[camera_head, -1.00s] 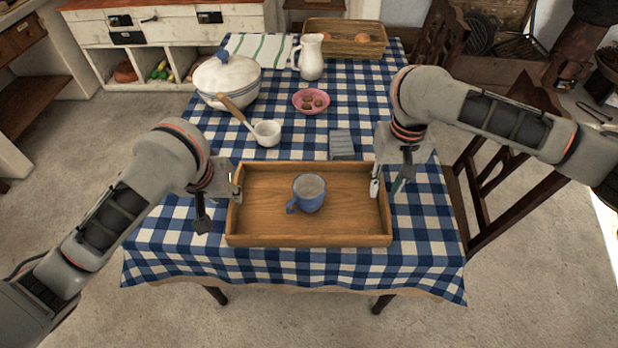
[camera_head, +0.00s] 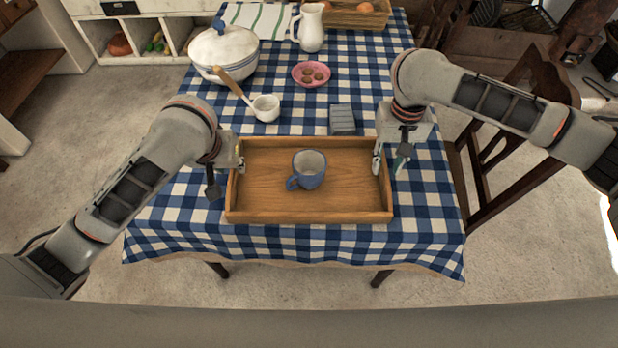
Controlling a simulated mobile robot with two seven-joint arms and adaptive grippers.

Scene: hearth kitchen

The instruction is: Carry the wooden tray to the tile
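The wooden tray (camera_head: 310,215) rests on the checkered cloth near the table's front edge. A blue mug (camera_head: 309,170) with a pale inside stands in it. My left gripper (camera_head: 227,177) is at the tray's left wall, one finger on the inner side and a dark finger outside, with a gap to the wall. My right gripper (camera_head: 390,160) is likewise at the right wall, fingers apart on either side of it. Finger contact cannot be made out. A small grey ridged square (camera_head: 342,119), possibly the tile, lies just behind the tray.
A white ladle (camera_head: 266,108), a lidded pot (camera_head: 224,50), a pink bowl (camera_head: 311,74), a white jug (camera_head: 309,28) and a wooden crate (camera_head: 357,15) stand farther back. A dark chair (camera_head: 510,150) stands at right. The cloth (camera_head: 370,100) is free between the grey square and the crate.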

